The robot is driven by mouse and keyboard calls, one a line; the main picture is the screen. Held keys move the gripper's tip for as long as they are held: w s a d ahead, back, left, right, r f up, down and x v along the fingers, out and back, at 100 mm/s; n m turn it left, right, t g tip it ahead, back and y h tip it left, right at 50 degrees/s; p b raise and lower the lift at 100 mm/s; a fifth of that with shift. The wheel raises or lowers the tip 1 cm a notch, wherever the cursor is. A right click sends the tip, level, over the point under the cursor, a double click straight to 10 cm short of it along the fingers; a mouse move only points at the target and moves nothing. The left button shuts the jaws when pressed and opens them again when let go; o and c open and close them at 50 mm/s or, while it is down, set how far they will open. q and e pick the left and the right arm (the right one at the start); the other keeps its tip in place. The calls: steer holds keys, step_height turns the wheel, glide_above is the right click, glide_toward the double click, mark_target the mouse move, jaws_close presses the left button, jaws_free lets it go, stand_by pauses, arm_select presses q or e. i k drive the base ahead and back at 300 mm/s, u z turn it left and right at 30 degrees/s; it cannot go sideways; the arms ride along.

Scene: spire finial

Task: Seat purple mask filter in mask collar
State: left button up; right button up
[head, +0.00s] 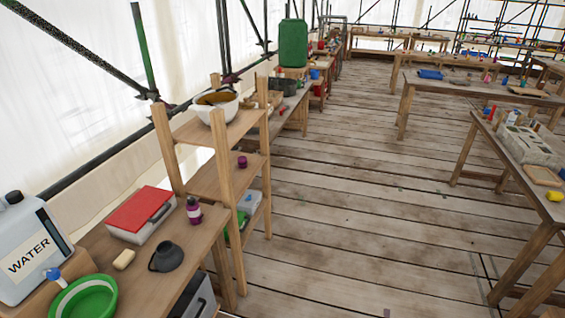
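A small purple round piece (242,162), which looks like the purple mask filter, sits on the middle board of the wooden shelf rack. A dark grey rounded piece with a side opening (167,256), which looks like the mask with its collar, lies on the near wooden table. The two are well apart. The inside of the collar is too small to make out. Neither of my grippers is in this view.
On the near table (112,237) stand a red-lidded case (140,215), a purple bottle (193,210), soap (124,259), a green basin (85,298) and a water can (31,245). The rack's upright posts (223,150) flank its boards. Open plank floor (340,210) lies to the right.

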mark_target(168, 255)
steer(key=z, duration=0.45)
steer(key=i, duration=3.75)
steer(key=u, duration=3.5)
